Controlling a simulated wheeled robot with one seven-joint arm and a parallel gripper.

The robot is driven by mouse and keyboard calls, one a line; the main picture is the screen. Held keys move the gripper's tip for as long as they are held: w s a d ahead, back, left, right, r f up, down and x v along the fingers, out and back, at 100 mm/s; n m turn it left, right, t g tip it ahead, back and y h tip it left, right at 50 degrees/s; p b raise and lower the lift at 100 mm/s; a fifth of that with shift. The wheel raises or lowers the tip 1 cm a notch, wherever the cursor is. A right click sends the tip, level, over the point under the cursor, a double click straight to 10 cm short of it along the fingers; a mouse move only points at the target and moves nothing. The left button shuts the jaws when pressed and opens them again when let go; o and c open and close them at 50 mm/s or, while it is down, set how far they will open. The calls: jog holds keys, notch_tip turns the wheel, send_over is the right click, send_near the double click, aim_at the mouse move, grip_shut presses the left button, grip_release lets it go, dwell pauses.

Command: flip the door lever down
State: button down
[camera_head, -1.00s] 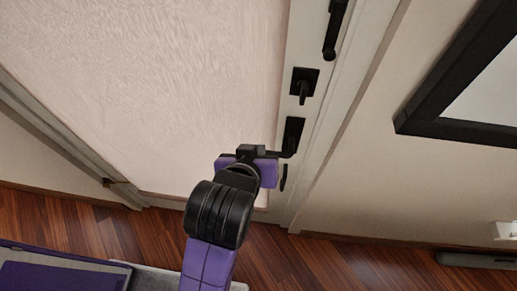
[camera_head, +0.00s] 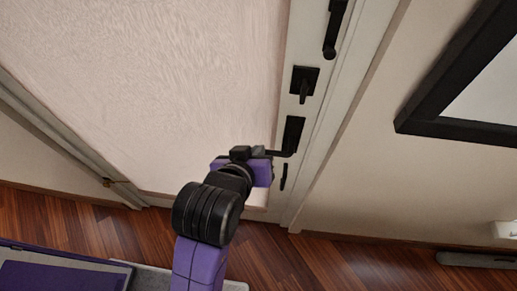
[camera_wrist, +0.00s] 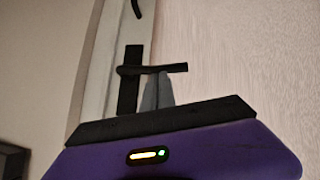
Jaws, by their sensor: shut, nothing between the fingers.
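The black door lever (camera_head: 279,153) sticks out sideways from its tall black plate (camera_head: 294,135) on the white door. In the wrist view the lever (camera_wrist: 168,68) looks level, with its plate (camera_wrist: 131,82) on the left. My gripper (camera_head: 259,151) is at the lever's free end in the head view. In the wrist view its grey fingers (camera_wrist: 158,78) are together and empty, with their tips right at the lever's bar. I cannot tell whether they touch it. In the head view my gripper's body hides part of the lever's end.
A smaller black turn piece (camera_head: 304,85) and a long pull handle (camera_head: 335,28) sit above the lever on the door edge. A small black fitting (camera_head: 284,176) is below. A black picture frame (camera_head: 460,125) hangs on the right wall. The wooden floor (camera_head: 270,260) is open near the door.

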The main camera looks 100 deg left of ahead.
jog(key=shift+f, duration=0.2)
jog(key=shift+s+f+n+t+y+b, duration=0.15)
jog(key=shift+f+n+t+b, duration=0.5)
jog(key=shift+f+t, duration=0.55)
jog(key=shift+w+f+n+t+y+b, duration=0.15)
jog(key=shift+f+n+t+b, duration=0.3)
jog(key=shift+f+n+t, duration=0.7)
jog(key=shift+s+f+m+g, duration=0.1)
jog(key=shift+f+m+g, duration=0.1)
jog(key=shift+m+g, duration=0.1)
jog(key=v, duration=0.8)
jog(key=shift+b, duration=0.4)
jog(key=shift+a, duration=0.1)
